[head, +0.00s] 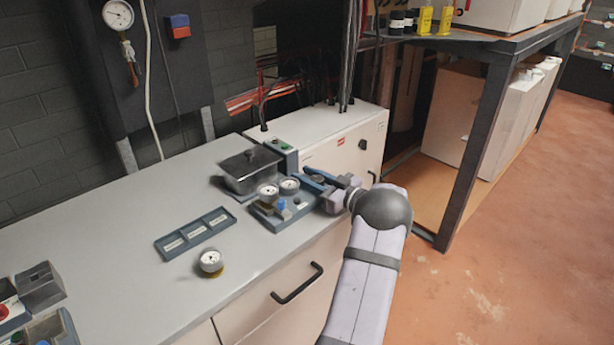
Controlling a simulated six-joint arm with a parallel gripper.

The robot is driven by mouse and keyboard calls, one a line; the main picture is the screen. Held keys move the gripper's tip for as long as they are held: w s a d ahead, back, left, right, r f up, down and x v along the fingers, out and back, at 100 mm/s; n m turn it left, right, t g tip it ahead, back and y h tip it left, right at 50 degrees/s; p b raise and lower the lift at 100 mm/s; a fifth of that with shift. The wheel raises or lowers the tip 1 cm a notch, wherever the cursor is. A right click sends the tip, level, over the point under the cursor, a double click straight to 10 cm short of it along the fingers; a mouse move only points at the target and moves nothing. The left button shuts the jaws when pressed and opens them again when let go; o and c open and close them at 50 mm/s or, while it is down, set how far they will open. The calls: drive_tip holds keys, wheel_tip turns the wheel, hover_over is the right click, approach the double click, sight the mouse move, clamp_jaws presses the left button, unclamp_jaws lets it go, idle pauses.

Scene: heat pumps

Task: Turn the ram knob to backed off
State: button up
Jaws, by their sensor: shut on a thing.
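A dark blue test unit (277,222) sits on the grey bench near its right end. It carries two round white gauges, one of them here (268,192), and a small blue valve (281,204). My gripper (314,180) reaches in from the right, low over the unit's right side. Its two fingers are closed around a small dark round part, which looks like the ram knob (318,179). The fingers hide much of it, and its turn position cannot be read.
A dark lidded pot (249,172) stands close behind the unit. A white cabinet (345,150) rises behind my gripper.

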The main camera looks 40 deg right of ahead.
drive_tip(key=o, duration=0.8)
drive_tip(key=shift+m+h, duration=0.3)
drive_tip(key=shift+h, duration=0.1)
